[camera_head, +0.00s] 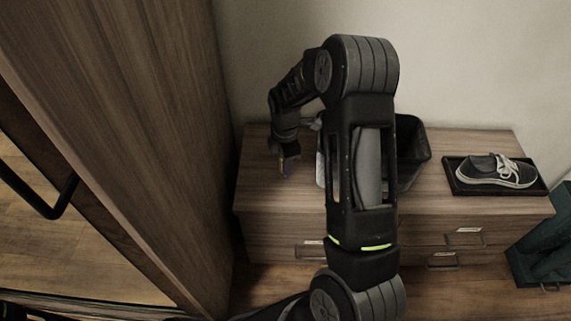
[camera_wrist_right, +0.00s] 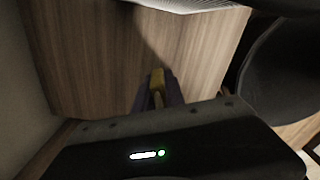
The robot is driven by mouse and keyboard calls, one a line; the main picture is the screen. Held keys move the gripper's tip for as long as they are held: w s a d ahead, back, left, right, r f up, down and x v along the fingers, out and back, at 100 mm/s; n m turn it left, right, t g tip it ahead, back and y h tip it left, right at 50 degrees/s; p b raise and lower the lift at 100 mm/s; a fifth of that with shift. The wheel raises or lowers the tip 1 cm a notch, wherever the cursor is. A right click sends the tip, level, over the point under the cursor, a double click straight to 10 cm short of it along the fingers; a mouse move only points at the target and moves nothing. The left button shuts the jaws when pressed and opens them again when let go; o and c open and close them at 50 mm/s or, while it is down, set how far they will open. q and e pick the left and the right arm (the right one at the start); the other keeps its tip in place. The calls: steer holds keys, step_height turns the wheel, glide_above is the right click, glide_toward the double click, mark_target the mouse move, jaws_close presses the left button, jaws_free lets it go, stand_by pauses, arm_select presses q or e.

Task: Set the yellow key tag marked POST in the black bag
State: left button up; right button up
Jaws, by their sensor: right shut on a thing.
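My right gripper (camera_head: 287,167) hangs over the left part of the wooden cabinet top in the head view. In the right wrist view its fingers (camera_wrist_right: 158,91) are shut on a small yellow piece, the yellow key tag (camera_wrist_right: 157,79); no marking on it can be read. The black bag (camera_head: 412,152) stands open on the cabinet, to the right of my gripper and partly hidden behind my right arm. A large black shape at the right of the wrist view (camera_wrist_right: 288,68) looks like the bag's side. My left gripper is not in view.
A dark tray (camera_head: 456,187) with a grey shoe (camera_head: 495,170) lies right of the bag on the cabinet top (camera_head: 256,190). A tall wooden wardrobe (camera_head: 130,120) stands close on the left. A whitish ribbed thing (camera_wrist_right: 185,4) shows at the top of the wrist view.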

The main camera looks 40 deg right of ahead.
steer(key=shift+r, duration=0.1)
jaws_close()
step_height(320, 180, up, 10)
steer(key=shift+f+p, duration=0.1)
steer(key=shift+p, duration=0.85)
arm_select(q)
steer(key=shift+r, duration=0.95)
